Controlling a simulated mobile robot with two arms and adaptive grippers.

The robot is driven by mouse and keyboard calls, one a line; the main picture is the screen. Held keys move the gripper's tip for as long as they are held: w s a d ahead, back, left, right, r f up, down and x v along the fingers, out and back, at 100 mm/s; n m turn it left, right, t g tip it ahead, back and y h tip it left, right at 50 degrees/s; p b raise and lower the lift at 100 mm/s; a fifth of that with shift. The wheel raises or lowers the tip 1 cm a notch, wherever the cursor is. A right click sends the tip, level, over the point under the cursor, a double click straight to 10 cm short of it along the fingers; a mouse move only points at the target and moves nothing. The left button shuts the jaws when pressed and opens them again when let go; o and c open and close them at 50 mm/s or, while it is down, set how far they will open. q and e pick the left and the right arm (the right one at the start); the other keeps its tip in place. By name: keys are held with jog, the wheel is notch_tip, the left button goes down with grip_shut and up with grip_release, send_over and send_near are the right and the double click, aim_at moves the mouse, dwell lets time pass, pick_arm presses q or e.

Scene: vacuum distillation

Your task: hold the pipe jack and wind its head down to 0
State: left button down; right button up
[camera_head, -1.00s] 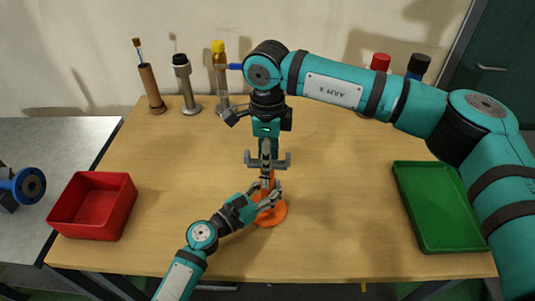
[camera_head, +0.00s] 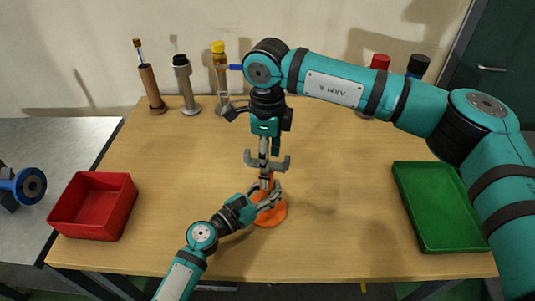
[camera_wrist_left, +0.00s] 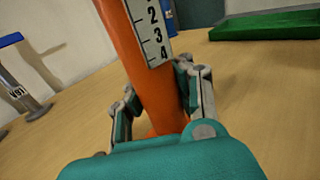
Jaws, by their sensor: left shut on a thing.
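The pipe jack stands upright on the table on its round orange base (camera_head: 271,214). Its orange tube (camera_wrist_left: 150,75) fills the middle of the left wrist view, with a white scale (camera_wrist_left: 155,35) showing 2, 3 and 4. My left gripper (camera_head: 272,192) comes in low from the left and is shut around the tube, above the base. A grey crosspiece with upturned ends (camera_head: 281,163), seemingly the jack's head, sits above the tube. My right gripper (camera_head: 264,158) points straight down at that head; whether its fingers touch or clasp it cannot be told.
A red bin (camera_head: 95,205) is at the left and a green tray (camera_head: 440,208) at the right. Several upright cylinders, including one with a yellow cap (camera_head: 218,47), stand along the back. The table around the base is clear.

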pick_arm(q)
jog(key=shift+f, duration=0.15)
pick_arm(e)
jog(key=shift+o, duration=0.3)
jog(key=shift+f, duration=0.15)
notch_tip(320, 180, up, 12)
pick_arm(q)
jog(key=c, duration=1.1)
grip_release()
jog(key=shift+d, duration=0.1)
jog(key=shift+r, duration=0.2)
jog(key=v, duration=1.2)
